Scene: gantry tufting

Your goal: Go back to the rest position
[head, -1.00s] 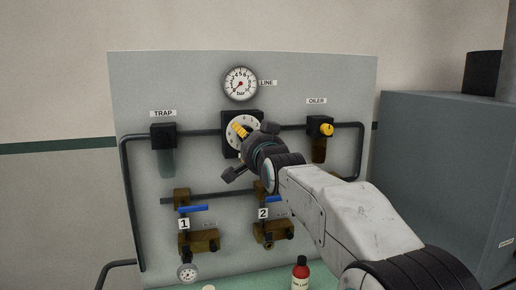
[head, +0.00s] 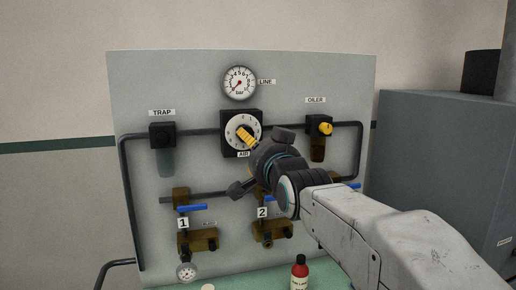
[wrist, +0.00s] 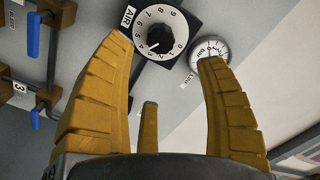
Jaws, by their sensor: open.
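My gripper (head: 244,134) is in front of the panel, with its yellow fingertips overlapping the dial in the head view. In the wrist view my gripper (wrist: 164,50) has its fingers spread wide with nothing between them. The white numbered air dial (head: 235,124) has a black square mount. My arm reaches in from the lower right and hides part of the panel's lower right.
The grey panel (head: 340,80) carries a gauge (head: 239,83), a trap (head: 163,136), an oiler (head: 319,127) and blue-handled valves, two marked 1 (head: 192,208) and 2 (head: 276,201). A red bottle (head: 300,274) stands below. A grey cabinet (head: 440,150) is at right.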

